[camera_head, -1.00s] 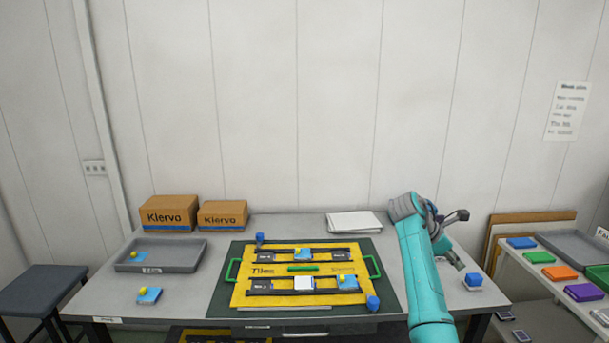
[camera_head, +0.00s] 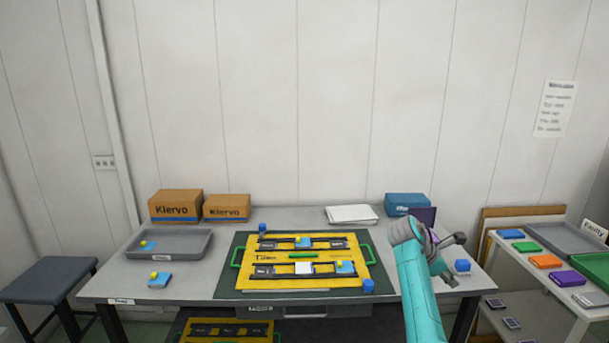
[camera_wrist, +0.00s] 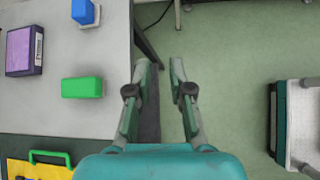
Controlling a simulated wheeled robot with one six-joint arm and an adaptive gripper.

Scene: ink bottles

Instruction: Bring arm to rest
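My teal arm (camera_head: 418,300) rises from the bottom of the head view, right of the yellow board. My gripper (camera_wrist: 159,66) shows in the wrist view with its two fingers spread apart and nothing between them. It hangs over the table's right edge, with green floor beyond. A blue bottle on a pale base (camera_wrist: 86,13) stands left of the fingers. It seems to be the blue bottle (camera_head: 462,265) at the table's right end in the head view. My arm partly hides a dark purple box (camera_head: 428,213).
The yellow board (camera_head: 310,282) lies on a dark mat, with a blue bottle (camera_head: 368,286) at its corner. A grey tray (camera_head: 190,254), brown boxes (camera_head: 175,207), white papers (camera_head: 350,214) and a blue box (camera_head: 407,203) stand around it. A side table (camera_head: 530,275) is at the right.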

